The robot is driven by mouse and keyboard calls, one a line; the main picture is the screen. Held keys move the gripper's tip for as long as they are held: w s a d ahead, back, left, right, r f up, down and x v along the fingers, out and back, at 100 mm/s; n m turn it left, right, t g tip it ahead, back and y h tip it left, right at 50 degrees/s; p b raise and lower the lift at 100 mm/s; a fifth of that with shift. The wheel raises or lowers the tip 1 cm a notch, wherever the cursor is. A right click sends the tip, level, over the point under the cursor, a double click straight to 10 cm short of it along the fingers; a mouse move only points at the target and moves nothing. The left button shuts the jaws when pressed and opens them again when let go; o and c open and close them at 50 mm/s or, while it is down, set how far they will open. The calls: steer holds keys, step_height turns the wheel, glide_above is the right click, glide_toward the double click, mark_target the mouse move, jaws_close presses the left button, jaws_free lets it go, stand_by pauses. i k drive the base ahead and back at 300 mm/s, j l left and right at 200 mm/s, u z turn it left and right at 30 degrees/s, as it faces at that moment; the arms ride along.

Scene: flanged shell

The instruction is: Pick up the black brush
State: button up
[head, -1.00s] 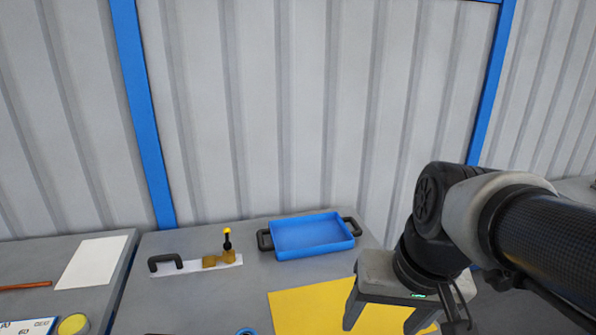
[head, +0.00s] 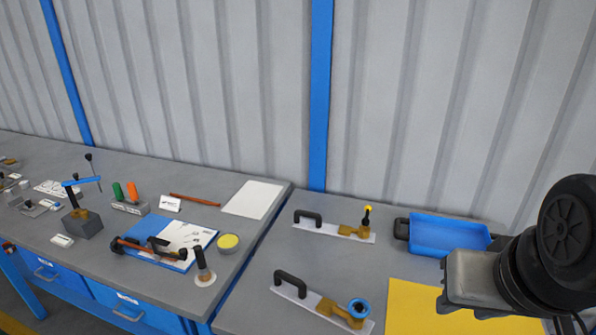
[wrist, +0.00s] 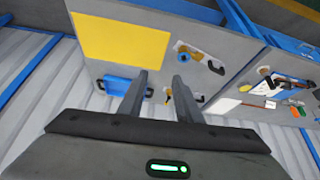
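I cannot tell for certain which thing is the black brush. One candidate is a small upright tool with a black handle (head: 203,268) and a pale round base, on the left table near its front edge in the head view. My gripper (wrist: 161,76) is open and empty in the wrist view, its two fingers apart. In the head view its body hangs over the right table, at the right, far from that tool. The fingertips are not clear in the head view.
The right table holds a blue tray (head: 447,236), a yellow sheet (head: 425,308) and two black-handled plates with brass fittings (head: 352,230). The left table holds a blue clipboard (head: 178,264), a yellow-topped round tin (head: 229,243) and a white sheet (head: 252,199). A ribbed wall stands behind.

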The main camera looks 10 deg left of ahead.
mark_target(204, 273)
steer(key=u, duration=1.55)
steer(key=z, duration=0.35)
steer(key=i+j+z, duration=0.1)
steer(key=z, duration=0.25)
steer(key=j+z, duration=0.15)
steer(key=z, duration=0.15)
steer(key=i+j+z, duration=0.1)
steer(key=j+z, duration=0.2)
steer(key=j, duration=0.25)
steer(key=i+j+z, duration=0.1)
steer(key=j+z, duration=0.2)
steer(key=j, duration=0.25)
steer(key=j+z, duration=0.1)
steer(key=j, duration=1.55)
